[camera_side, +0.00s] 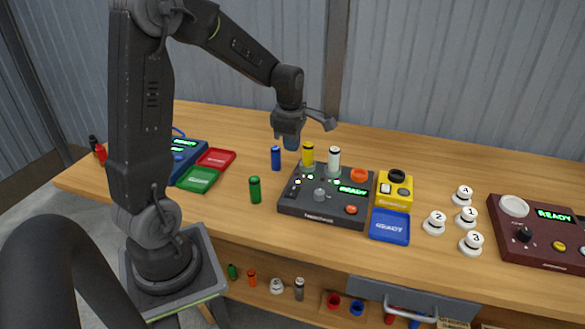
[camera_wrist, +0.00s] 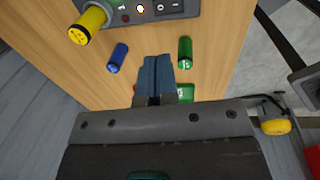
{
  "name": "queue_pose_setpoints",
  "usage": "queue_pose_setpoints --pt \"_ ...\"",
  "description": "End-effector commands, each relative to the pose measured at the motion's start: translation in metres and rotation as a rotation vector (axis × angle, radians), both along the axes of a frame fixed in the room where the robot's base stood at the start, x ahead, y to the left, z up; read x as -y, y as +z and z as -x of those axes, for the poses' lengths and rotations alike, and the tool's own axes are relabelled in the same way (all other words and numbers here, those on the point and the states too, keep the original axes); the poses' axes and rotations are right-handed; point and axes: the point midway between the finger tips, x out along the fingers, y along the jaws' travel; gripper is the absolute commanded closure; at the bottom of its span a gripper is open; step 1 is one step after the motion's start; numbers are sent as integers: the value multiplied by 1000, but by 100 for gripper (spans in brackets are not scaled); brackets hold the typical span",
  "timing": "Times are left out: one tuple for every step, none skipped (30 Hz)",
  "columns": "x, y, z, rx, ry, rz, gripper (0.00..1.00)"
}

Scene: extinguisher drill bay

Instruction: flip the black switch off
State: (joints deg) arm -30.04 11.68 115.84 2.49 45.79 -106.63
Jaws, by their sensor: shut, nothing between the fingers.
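A black rocker switch (camera_wrist: 168,7) with white marks shows at the top edge of the wrist view, beside a small lit button. It sits on the dark grey console (camera_side: 315,211), which stands on the bench; only a strip of the console shows in the wrist view. Which way the rocker is tipped is too small to tell. My gripper (camera_side: 291,143) is shut and empty above the bench, behind and left of the console. In the wrist view my gripper (camera_wrist: 157,62) has its blue-grey fingers together, apart from the switch.
A blue cylinder (camera_side: 276,158) and a green cylinder (camera_side: 255,190) stand left of the console. A yellow cylinder (camera_side: 308,154) and a white one (camera_side: 334,160) stand at its back. A yellow box (camera_side: 393,191) and a blue tray (camera_side: 390,226) are right of it.

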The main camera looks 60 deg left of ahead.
Motion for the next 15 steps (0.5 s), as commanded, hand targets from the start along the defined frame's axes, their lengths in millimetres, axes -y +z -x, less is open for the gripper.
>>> queue_pose_setpoints --pt "0 0 0 0 -1 0 100" --pt "0 0 0 0 -1 0 100" --pt "1 0 0 0 -1 0 100" --pt "0 0 0 0 -1 0 100" --pt "0 -1 0 0 -1 0 100" --pt "0 -2 0 -1 -1 1 100" --pt "0 -3 0 -1 -1 1 100" --pt "0 -6 0 -2 -1 1 100" --pt "0 -10 0 -3 -1 1 100" --pt "0 -13 0 -4 -1 2 100" --pt "-1 -17 -1 -4 -1 3 100" --pt "-1 -24 -1 -5 -1 2 100" --pt "-2 -29 -1 -6 -1 3 100" --pt "-2 -35 -2 -5 -1 2 100" --pt "-3 -44 -3 -6 -1 3 100"
